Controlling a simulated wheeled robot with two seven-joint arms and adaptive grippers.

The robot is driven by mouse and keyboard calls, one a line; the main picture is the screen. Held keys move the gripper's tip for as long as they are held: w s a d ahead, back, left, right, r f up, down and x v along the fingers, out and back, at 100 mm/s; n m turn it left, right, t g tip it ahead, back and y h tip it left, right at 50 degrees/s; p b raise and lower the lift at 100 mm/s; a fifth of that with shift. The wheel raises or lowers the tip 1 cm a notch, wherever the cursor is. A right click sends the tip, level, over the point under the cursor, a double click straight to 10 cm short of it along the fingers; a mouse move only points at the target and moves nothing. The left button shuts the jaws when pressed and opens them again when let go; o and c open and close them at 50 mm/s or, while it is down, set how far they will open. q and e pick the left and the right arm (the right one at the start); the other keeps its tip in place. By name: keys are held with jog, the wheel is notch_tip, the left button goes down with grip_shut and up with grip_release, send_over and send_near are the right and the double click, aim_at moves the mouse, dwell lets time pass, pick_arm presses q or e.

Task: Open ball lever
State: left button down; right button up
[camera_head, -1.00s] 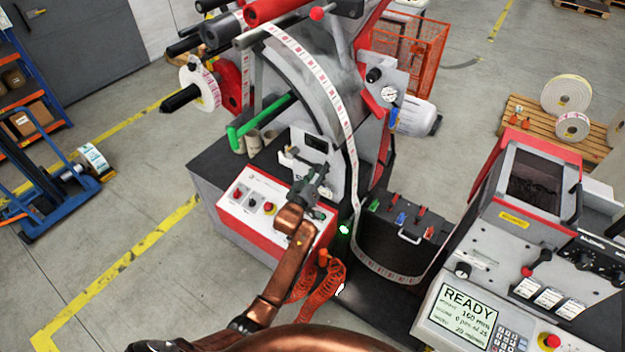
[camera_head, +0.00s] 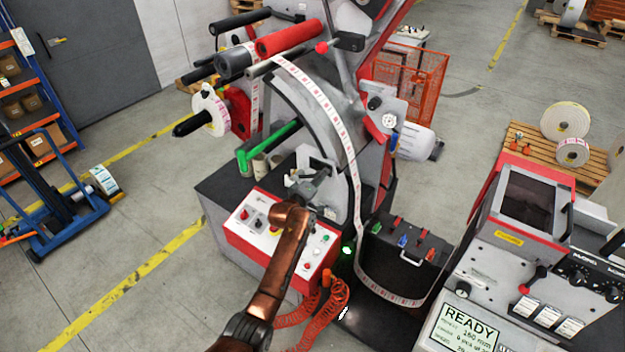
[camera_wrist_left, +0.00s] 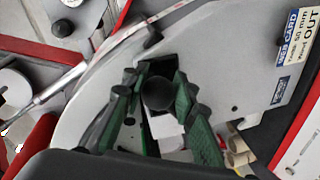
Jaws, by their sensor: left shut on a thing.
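The ball lever shows in the left wrist view as a black ball (camera_wrist_left: 158,92) in front of a dark opening in the grey machine plate. The green-padded fingers of my left gripper (camera_wrist_left: 155,98) stand on both sides of the ball, closed on it. In the head view my left gripper (camera_head: 308,186) is at the front of the machine, just above the control panel. The ball is hidden there by the gripper and wrist. The lever's shaft cannot be made out. My right gripper is in neither view.
The control panel (camera_head: 262,225) with buttons lies just below my gripper. A label strip (camera_head: 347,130) runs down to the right of it. A green bar (camera_head: 268,147) sticks out at left. Orange coiled hose (camera_head: 325,300) hangs beside my forearm. A READY screen unit (camera_head: 466,318) stands right.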

pick_arm(q)
jog(key=shift+w+a+r, duration=0.2)
jog(key=shift+a+r, duration=0.15)
jog(key=shift+a, duration=0.2)
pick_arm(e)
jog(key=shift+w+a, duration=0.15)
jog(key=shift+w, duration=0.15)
pick_arm(q)
jog(key=c, duration=1.5)
grip_release()
jog(key=shift+w, duration=0.1)
jog(key=shift+o, duration=0.2)
jog(key=shift+f, duration=0.1)
jog(key=shift+s+a, duration=0.15)
jog(key=shift+s, duration=0.5)
jog(key=v, duration=1)
jog(key=shift+s+a, duration=0.2)
jog(key=shift+s, duration=0.15)
